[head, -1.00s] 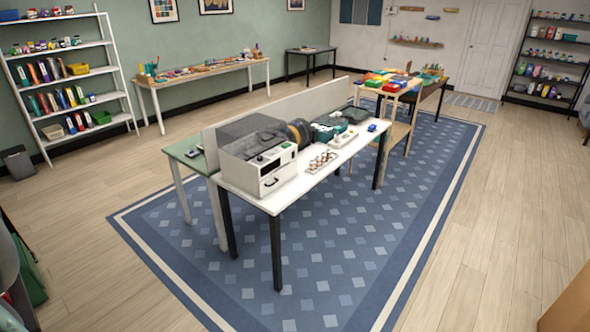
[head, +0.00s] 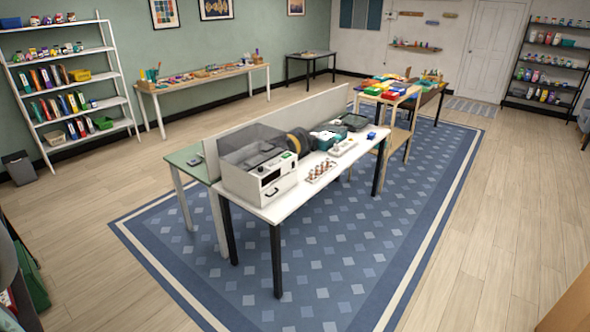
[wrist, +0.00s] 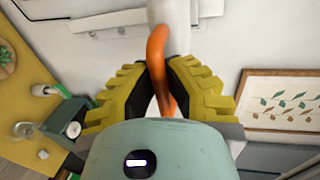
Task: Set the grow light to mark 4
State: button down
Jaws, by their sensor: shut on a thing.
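My gripper (wrist: 165,75) shows in the wrist view, with yellow ridged fingers and dark pads. It is shut on a curved orange piece (wrist: 157,48), which runs between the pads from a white rounded part (wrist: 170,12) at the top. I cannot tell whether the orange piece belongs to the grow light. No numbered marks can be made out. The lower end of the orange piece is hidden behind my pale green gripper body. My gripper does not show in the head view, and I cannot pick out a grow light there.
In the head view, a white table (head: 290,210) holds a clear-lidded machine (head: 262,185). Open floor (head: 90,195) lies left of the rug.

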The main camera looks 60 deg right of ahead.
jog(key=shift+r+p, duration=0.3)
jog(key=shift+r, duration=1.2)
jog(key=c, duration=1)
grip_release()
jog(key=shift+d, duration=0.15)
jog(key=v, duration=0.7)
jog(key=shift+d+r, duration=0.1)
jog(key=shift+d, duration=0.05)
